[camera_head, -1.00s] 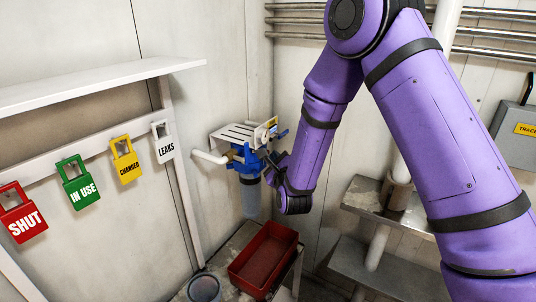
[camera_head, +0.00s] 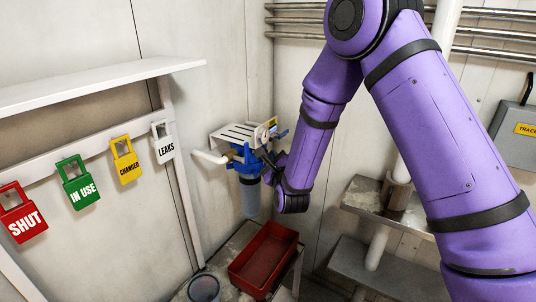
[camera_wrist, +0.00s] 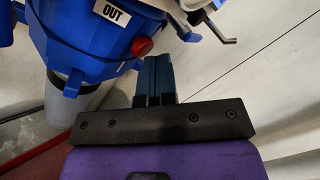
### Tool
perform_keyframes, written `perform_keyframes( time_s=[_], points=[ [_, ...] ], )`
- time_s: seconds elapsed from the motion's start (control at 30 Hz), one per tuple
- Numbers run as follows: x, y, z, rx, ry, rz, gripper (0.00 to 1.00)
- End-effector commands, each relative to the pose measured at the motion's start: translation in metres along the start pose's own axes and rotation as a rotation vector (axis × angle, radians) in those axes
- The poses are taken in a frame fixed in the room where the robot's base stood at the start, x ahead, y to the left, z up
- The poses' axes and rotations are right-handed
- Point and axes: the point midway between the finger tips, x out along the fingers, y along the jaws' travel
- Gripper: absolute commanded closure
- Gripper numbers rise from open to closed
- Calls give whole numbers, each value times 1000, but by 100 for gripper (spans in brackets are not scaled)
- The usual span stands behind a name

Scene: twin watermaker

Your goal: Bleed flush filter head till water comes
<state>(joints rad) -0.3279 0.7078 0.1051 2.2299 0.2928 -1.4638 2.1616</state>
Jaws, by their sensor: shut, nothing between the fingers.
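The blue filter head (camera_head: 248,164) hangs under a white slotted bracket, with a grey translucent bowl (camera_head: 250,200) below it. In the wrist view the filter head (camera_wrist: 88,42) fills the upper left and carries an OUT label (camera_wrist: 111,11). A red round button (camera_wrist: 142,47) sticks out of its side. My gripper (camera_wrist: 153,62) is shut and empty, with its dark fingertips close below and just right of the red button. I cannot tell whether they touch it. In the head view my gripper (camera_head: 268,170) is at the right side of the filter head, partly hidden by my wrist.
A red tray (camera_head: 236,274) stands on a bench below the filter, with a grey bucket (camera_head: 204,288) left of it. Colored tags, including the LEAKS tag (camera_head: 164,141), hang on the left wall. The white bracket (camera_head: 236,134) and pipe (camera_head: 208,157) crowd the filter.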

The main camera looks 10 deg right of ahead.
Motion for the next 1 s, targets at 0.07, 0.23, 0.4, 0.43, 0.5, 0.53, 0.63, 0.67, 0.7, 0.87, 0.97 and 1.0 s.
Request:
perform_keyframes(
  time_s=[0.07,0.23,0.4,0.43,0.5,0.53,0.63,0.67,0.7,0.87,0.97,1.0],
  points=[
    [0,0,0,0,-1,0,100],
    [0,0,1,1,-1,0,100],
    [0,0,1,1,-1,0,100],
    [0,0,1,1,-1,0,100],
    [0,0,1,1,-1,0,100],
    [0,0,1,1,-1,0,100],
    [0,0,1,1,-1,1,100],
    [0,0,1,1,-1,1,100],
    [0,0,1,1,-1,0,100],
    [-2,-1,-1,1,-1,1,100],
    [-5,-4,-3,0,-1,0,100],
    [-6,-5,-5,0,0,0,100]
  ],
)
